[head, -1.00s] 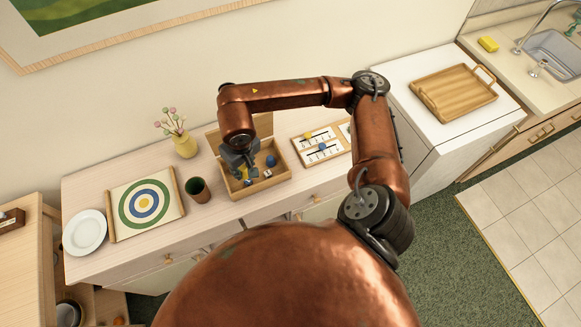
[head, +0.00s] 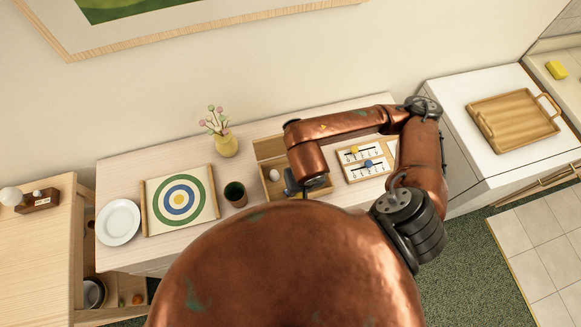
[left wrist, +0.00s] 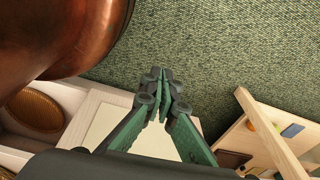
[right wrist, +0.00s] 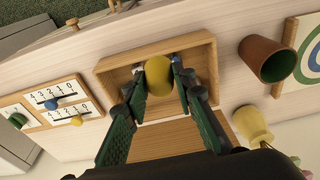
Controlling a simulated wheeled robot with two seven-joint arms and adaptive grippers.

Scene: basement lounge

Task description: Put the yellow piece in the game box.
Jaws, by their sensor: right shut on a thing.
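The yellow piece (right wrist: 158,73) is pinched between the fingertips of my right gripper (right wrist: 157,80) in the right wrist view. The open wooden game box (right wrist: 203,61) lies around it in that view; I cannot tell how high the piece is above the box floor. In the head view my right gripper (head: 291,184) is at the box (head: 268,149), and the arm and my body hide the piece and much of the box. A white piece (head: 274,175) shows in the box. My left gripper (left wrist: 162,82) appears shut and empty in the left wrist view.
A brown cup (head: 235,193) and a yellow vase (head: 227,146) stand left of the box. A target board (head: 151,215) and white plate (head: 118,222) lie farther left. A number board (head: 355,176) lies close to the box's right.

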